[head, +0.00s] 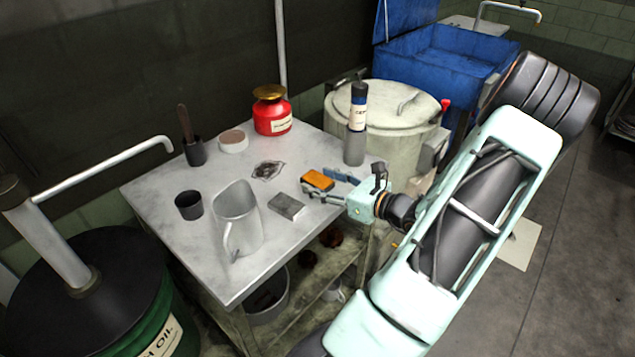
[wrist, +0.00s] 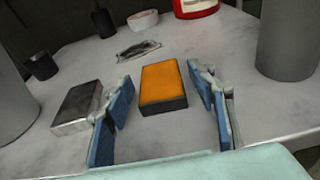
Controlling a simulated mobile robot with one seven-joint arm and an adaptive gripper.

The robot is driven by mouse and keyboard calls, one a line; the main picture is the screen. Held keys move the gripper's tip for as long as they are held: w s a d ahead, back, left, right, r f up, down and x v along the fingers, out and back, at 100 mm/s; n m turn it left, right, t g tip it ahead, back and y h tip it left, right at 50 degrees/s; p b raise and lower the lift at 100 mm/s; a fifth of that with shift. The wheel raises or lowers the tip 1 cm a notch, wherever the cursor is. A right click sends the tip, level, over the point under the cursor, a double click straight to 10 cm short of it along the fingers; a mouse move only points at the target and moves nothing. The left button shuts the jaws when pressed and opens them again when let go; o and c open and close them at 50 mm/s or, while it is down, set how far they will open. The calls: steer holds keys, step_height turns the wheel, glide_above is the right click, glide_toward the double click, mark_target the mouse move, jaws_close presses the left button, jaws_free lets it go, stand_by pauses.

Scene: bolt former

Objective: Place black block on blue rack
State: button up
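A block with an orange top and black sides (head: 317,180) lies flat on the metal table (head: 180,215). It also shows in the wrist view (wrist: 163,85). A dark grey block (head: 288,206) lies to its left, seen in the wrist view too (wrist: 80,107). My gripper (wrist: 160,95) is open, low over the table. Its blue-padded fingers stand either side of the orange-topped block, with gaps on both sides. No piece is clearly a blue rack; the only large blue thing is an open-lidded blue tub (head: 440,55) at the back.
A grey jug (head: 236,220) and a dark cup (head: 189,205) stand on the table's left half. A red jar (head: 271,112), a round dish (head: 233,142) and a grey bottle (head: 355,140) stand farther back. A lidded drum (head: 390,105) is behind the table.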

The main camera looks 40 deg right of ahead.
mark_target(323, 182)
jaws_close()
steer(key=shift+r, duration=0.15)
step_height(323, 182, up, 10)
steer(key=p, duration=0.2)
stand_by(0.5)
